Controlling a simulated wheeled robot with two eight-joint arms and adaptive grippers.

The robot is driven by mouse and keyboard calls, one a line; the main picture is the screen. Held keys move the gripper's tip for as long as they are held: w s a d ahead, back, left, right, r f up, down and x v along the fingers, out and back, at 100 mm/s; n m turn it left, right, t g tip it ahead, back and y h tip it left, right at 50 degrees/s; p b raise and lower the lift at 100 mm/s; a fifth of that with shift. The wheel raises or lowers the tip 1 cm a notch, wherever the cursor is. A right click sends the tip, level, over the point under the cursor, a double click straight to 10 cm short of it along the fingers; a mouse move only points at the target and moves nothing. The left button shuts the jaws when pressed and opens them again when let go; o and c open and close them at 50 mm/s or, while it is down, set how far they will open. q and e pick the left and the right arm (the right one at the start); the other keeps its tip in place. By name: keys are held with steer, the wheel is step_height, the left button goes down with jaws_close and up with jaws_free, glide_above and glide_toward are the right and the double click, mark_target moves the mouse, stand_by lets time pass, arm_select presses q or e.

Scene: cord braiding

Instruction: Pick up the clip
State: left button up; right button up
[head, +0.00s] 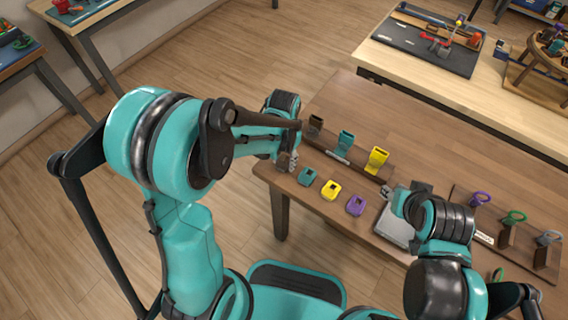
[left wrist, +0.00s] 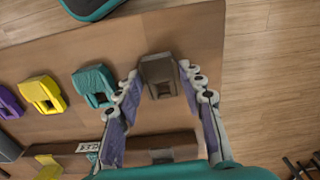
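In the left wrist view a dark brown clip (left wrist: 158,75) lies on the table between the two fingertips of my left gripper (left wrist: 158,70). The fingers are spread, one on each side, with a narrow gap visible at the sides of the clip. A teal clip (head: 306,176), a yellow clip (head: 331,190) and a purple clip (head: 356,205) lie in the same row. My right gripper (head: 396,200) is over the table's front; its fingers are unclear.
Behind the row, a brown rack (head: 345,164) bears upright brown (head: 315,126), teal (head: 345,140) and yellow (head: 377,160) pieces. A grey plate (head: 394,230) lies under my right gripper. A holder with coloured rings (head: 515,216) stands at the right. The table's middle back is clear.

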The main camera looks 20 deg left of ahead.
mark_target(284, 163)
stand_by(0.3)
arm_select(q)
step_height(284, 163, up, 4)
steer(key=shift+r+p, duration=0.1)
steer(key=shift+p, duration=1.05)
steer(key=w+d+r+p, duration=0.1)
steer(key=d+r, duration=0.1)
steer(key=d, duration=0.1)
steer(key=w+d+r+p, duration=0.1)
steer(key=w+d+r, duration=0.1)
steer(key=d, duration=0.2)
steer(key=w+d+r+p, duration=0.1)
steer(key=w+d+r, duration=0.1)
steer(key=d, duration=0.1)
steer(key=shift+d+r+p, duration=0.25)
steer(key=shift+r+p, duration=0.05)
steer(key=shift+r, duration=0.1)
